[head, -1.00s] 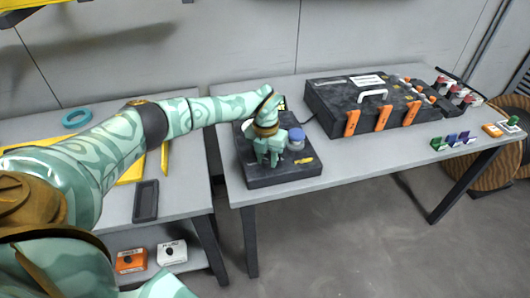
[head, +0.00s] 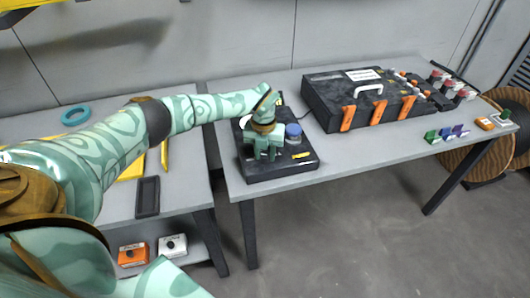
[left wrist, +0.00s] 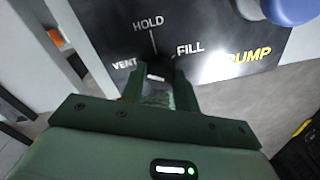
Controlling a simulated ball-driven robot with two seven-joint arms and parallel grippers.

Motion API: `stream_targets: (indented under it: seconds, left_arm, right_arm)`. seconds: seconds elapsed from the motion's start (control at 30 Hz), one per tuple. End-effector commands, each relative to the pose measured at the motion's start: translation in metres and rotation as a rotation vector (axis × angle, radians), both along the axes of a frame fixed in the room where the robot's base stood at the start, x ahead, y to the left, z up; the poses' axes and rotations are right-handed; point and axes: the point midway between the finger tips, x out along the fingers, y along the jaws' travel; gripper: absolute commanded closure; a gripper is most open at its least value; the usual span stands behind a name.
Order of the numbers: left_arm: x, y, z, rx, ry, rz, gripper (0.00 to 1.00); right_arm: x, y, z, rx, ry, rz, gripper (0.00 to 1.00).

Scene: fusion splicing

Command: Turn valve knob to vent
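The black panel box (head: 290,168) stands at the left end of the right table. In the left wrist view its panel (left wrist: 110,25) shows the words VENT, HOLD, FILL and PUMP, with a white line under HOLD. My left gripper (head: 262,155) points down over the box's left part. In the left wrist view its two fingers (left wrist: 157,72) stand a little apart just below the HOLD line, between VENT and FILL. The valve knob is mostly hidden between the fingers; I cannot tell whether they grip it. My right gripper is not in view.
A blue-topped round part (head: 293,131) stands on the box just right of the gripper. A black case (head: 335,110) with orange latches lies farther right. A dark tray (head: 148,197) is on the left table. The table front between box and small coloured clips (head: 446,133) is clear.

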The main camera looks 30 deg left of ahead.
Motion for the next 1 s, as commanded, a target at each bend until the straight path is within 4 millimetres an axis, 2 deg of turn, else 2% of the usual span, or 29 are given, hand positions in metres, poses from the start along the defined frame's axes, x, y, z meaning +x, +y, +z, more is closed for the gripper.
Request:
stream_targets:
  seconds: [0.03,0.07,0.33,0.47,0.57,0.8,1.0]
  left_arm:
    - [0.001,0.000,0.001,0.000,-0.003,0.001,0.56]
    - [0.001,0.000,0.001,0.000,-0.002,0.001,0.48]
    - [0.000,0.000,0.001,0.000,-0.001,0.000,0.48]
    - [0.000,0.001,0.011,0.001,-0.002,0.001,0.48]
    - [0.001,0.002,0.031,0.001,-0.006,-0.001,0.48]
    - [0.000,0.004,0.098,0.001,-0.007,-0.001,0.48]
    - [-0.001,0.005,0.141,0.001,-0.004,0.000,0.48]
  right_arm:
    - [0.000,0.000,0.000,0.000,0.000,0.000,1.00]
    - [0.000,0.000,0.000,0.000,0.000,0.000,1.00]
    - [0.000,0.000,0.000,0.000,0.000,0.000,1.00]
    - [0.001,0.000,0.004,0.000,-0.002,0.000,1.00]
    - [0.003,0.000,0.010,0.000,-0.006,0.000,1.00]
    - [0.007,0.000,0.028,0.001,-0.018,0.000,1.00]
    - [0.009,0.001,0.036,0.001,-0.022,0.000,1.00]
